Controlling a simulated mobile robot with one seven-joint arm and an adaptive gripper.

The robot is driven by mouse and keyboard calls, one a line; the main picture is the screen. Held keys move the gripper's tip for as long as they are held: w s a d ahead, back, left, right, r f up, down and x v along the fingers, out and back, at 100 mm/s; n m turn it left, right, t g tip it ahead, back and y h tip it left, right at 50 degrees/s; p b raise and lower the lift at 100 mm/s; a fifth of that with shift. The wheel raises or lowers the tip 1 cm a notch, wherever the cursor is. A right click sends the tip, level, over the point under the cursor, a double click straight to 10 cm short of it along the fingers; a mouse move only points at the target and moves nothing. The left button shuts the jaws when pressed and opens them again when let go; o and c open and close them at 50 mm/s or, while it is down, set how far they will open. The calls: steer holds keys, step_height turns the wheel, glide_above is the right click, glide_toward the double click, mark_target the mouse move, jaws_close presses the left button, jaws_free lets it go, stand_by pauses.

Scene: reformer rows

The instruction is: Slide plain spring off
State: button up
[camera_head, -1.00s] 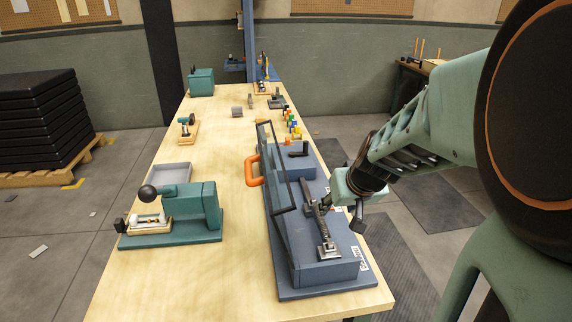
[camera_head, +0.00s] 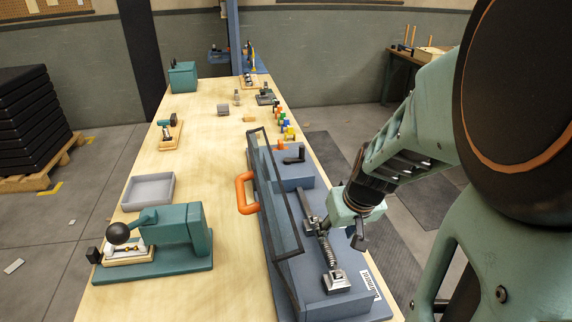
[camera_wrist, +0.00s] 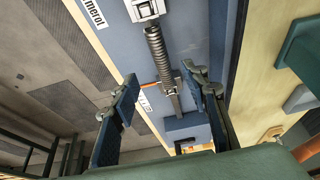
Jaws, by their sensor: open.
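The plain spring (camera_head: 329,250) is a dark metal coil lying along the top of the blue-grey machine (camera_head: 347,311). One end meets a bright square metal clamp (camera_head: 338,281), and the other end is by a grey bar (camera_head: 311,207). The spring also shows in the wrist view (camera_wrist: 158,52), ahead of my gripper (camera_wrist: 163,82). My gripper's fingers are spread wide and empty, one to each side of the spring's line and apart from it. In the head view my gripper (camera_head: 352,232) is just right of the spring, partly hidden by its own wrist.
A dark-framed clear guard (camera_head: 273,190) with an orange handle (camera_head: 245,193) stands along the machine's left side. A green press (camera_head: 185,233) and a grey tray (camera_head: 150,190) are further left. Small coloured pieces (camera_head: 285,125) line the far right edge. The middle of the bench is mostly clear.

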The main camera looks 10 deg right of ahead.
mark_target(328, 247)
steer(key=b+x, duration=0.6)
steer(key=x, duration=0.3)
steer(key=shift+s+f, duration=0.15)
steer(key=shift+f, duration=0.1)
steer(key=shift+w+f+b, duration=0.35)
steer(key=shift+f, duration=0.2)
steer(key=shift+r, duration=0.1)
jaws_close()
